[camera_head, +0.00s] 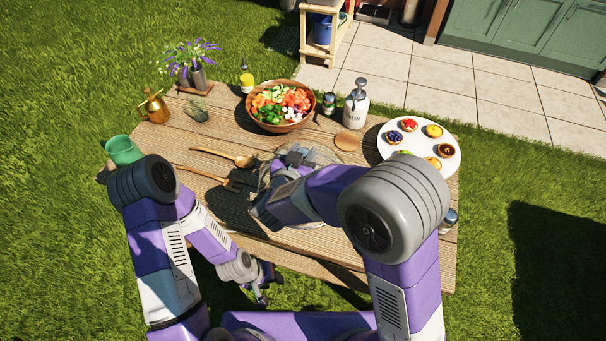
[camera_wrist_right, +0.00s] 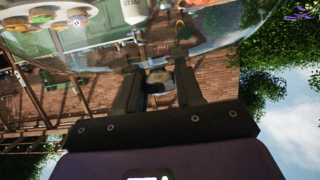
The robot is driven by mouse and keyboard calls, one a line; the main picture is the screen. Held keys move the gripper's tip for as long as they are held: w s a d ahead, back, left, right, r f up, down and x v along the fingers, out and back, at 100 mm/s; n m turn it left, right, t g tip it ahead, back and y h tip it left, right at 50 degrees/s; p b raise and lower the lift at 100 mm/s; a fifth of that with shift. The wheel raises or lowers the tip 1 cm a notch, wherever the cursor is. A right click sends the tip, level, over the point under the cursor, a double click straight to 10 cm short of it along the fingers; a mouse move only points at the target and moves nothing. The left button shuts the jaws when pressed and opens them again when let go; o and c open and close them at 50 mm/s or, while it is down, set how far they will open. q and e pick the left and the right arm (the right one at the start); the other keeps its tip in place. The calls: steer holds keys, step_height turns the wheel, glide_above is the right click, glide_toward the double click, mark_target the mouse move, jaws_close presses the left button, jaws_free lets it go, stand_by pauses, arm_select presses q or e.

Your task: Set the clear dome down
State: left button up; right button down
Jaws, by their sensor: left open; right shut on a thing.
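The clear dome (camera_head: 265,181) is see-through and hard to make out in the head view, mostly behind my right arm over the middle of the table. In the right wrist view the dome (camera_wrist_right: 215,35) fills the top of the picture. My right gripper (camera_head: 294,160) is shut on the dome's knob; its two fingers (camera_wrist_right: 158,88) stand on either side of it. Whether the dome's rim touches anything is hidden. A round white plate (camera_head: 424,150) with several tarts lies to the right of the dome. My left gripper (camera_head: 262,290) is open and empty, below the table's front edge.
The wooden table (camera_head: 225,140) holds a salad bowl (camera_head: 281,107), a white pump bottle (camera_head: 356,105), a small dark jar (camera_head: 329,103), a wooden spoon (camera_head: 240,160) and a wooden fork (camera_head: 228,185). A green cup (camera_head: 123,150) and brass can (camera_head: 155,107) stand left. A jar (camera_head: 449,220) stands front right.

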step_height(320, 180, down, 6)
steer(key=shift+w+r+b, duration=0.1)
steer(key=shift+b, duration=0.7)
steer(key=c, duration=1.2)
jaws_free()
steer(key=shift+f, duration=0.2)
steer(key=o, duration=0.5)
steer(key=shift+c, duration=0.2)
